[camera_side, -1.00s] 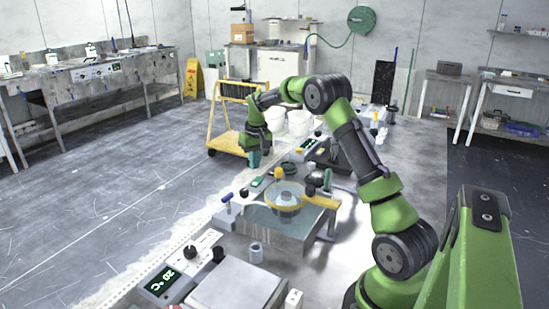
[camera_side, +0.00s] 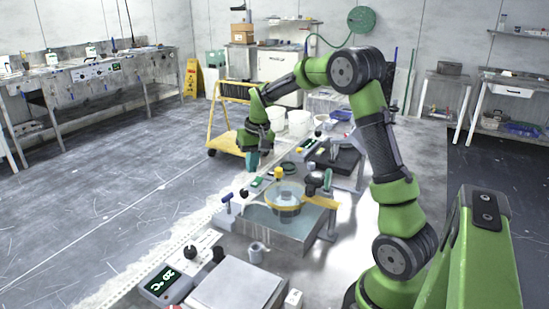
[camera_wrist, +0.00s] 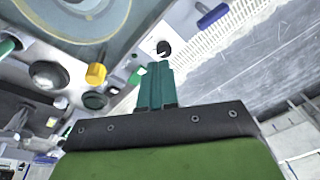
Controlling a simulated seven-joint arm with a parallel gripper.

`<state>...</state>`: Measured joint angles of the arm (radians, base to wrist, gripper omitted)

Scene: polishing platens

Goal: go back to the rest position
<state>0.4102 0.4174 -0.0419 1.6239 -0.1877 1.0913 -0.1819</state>
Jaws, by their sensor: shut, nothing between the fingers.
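My gripper (camera_side: 252,160) hangs in the air near the middle of the side view, pointing down, above and behind the polishing machine with the yellow-rimmed bowl. Its teal fingers are together with nothing between them. In the wrist view the shut fingers (camera_wrist: 156,85) stick up from the dark mounting plate. No held object shows in either view.
The polishing machine (camera_side: 262,222) stands below, with a yellow-rimmed bowl (camera_side: 286,205) on it. A hotplate (camera_side: 235,288) is in front, and a dark machine (camera_side: 338,158) behind. A yellow cart (camera_side: 226,143) and white buckets (camera_side: 299,122) stand beyond. The floor at left is clear.

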